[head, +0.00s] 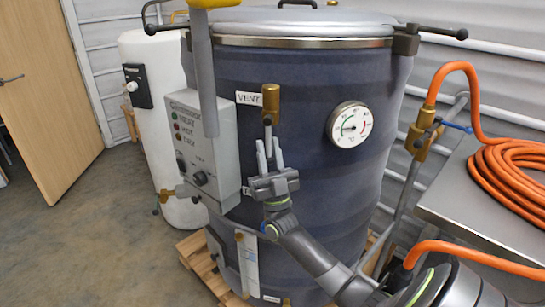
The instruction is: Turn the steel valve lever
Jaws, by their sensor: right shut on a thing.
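The steel valve lever (268,136) hangs down from a brass valve (271,98) on the front of the dark drum, beside the VENT label (249,98). My right gripper (270,152) reaches up from below, its two fingers pointing upward on either side of the lever's lower part. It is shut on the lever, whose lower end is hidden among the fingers. The lever looks close to vertical. My left gripper is not in view.
A grey control box (208,150) sits close to the left of my right gripper. A round dial gauge (349,125) is to the right on the drum (300,75). An orange hose (512,170) lies coiled on a metal table (450,195) at the right. Open floor is at the left.

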